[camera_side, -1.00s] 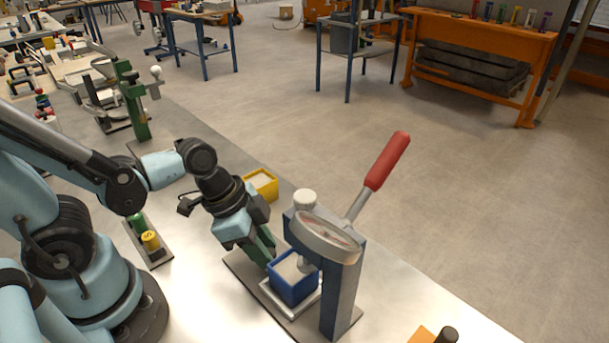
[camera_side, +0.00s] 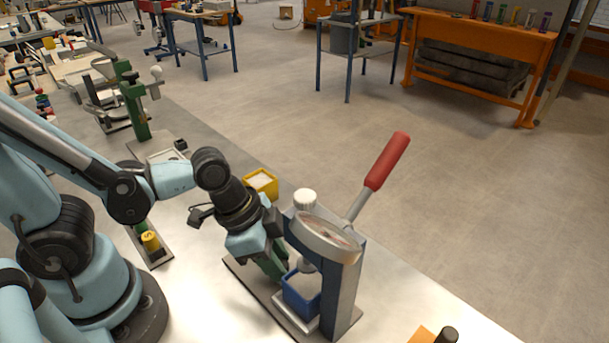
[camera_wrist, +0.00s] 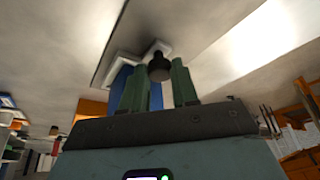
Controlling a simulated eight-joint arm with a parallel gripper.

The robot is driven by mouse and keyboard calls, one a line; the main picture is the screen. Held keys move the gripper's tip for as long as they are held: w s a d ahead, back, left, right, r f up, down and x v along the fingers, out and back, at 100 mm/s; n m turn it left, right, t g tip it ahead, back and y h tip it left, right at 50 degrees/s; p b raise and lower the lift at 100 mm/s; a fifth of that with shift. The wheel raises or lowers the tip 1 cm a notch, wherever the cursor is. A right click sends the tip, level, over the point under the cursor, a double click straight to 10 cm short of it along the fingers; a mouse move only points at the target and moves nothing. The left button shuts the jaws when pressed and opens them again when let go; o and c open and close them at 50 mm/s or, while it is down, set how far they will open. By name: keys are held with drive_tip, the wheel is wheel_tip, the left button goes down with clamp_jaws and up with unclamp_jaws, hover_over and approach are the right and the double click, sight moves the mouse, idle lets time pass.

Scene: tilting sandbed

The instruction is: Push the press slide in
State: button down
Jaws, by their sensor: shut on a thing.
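The press (camera_side: 340,280) stands on the bench with a red lever (camera_side: 387,160) raised to the upper right. Its slide is a pale tray (camera_side: 309,326) bearing a blue box (camera_side: 302,300) of pale sand, now under the press head. In the wrist view, the green fingers of my gripper (camera_wrist: 158,84) stand on either side of the slide's dark round knob (camera_wrist: 159,67), with the blue box (camera_wrist: 121,82) behind. In the side view, my gripper (camera_side: 279,273) points down beside the box; the knob is hidden there.
A yellow box of pale material (camera_side: 261,183) stands behind my gripper. A small rack with a yellow cylinder (camera_side: 150,240) is on the left. An orange item (camera_side: 421,335) with a dark knob lies at the front right. The bench between rack and press is clear.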

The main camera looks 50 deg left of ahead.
drive_tip(key=shift+d+r, duration=0.1)
drive_tip(key=shift+d, duration=0.15)
drive_tip(key=c, duration=1.1)
unclamp_jaws()
drive_tip(key=shift+a, duration=0.1)
drive_tip(key=shift+v, duration=6)
drive_tip(key=w+a+n+t+y, duration=0.1)
drive_tip(key=w+a+n, duration=0.1)
drive_tip(key=n, duration=0.1)
drive_tip(key=w+a+n+t+y, duration=0.1)
drive_tip(key=w+a+n, duration=0.2)
drive_tip(key=w+a+f+n+t+y, duration=0.1)
drive_tip(key=w+a+n+t, duration=0.1)
drive_tip(key=w+a+n, duration=0.1)
drive_tip(key=shift+a, duration=0.15)
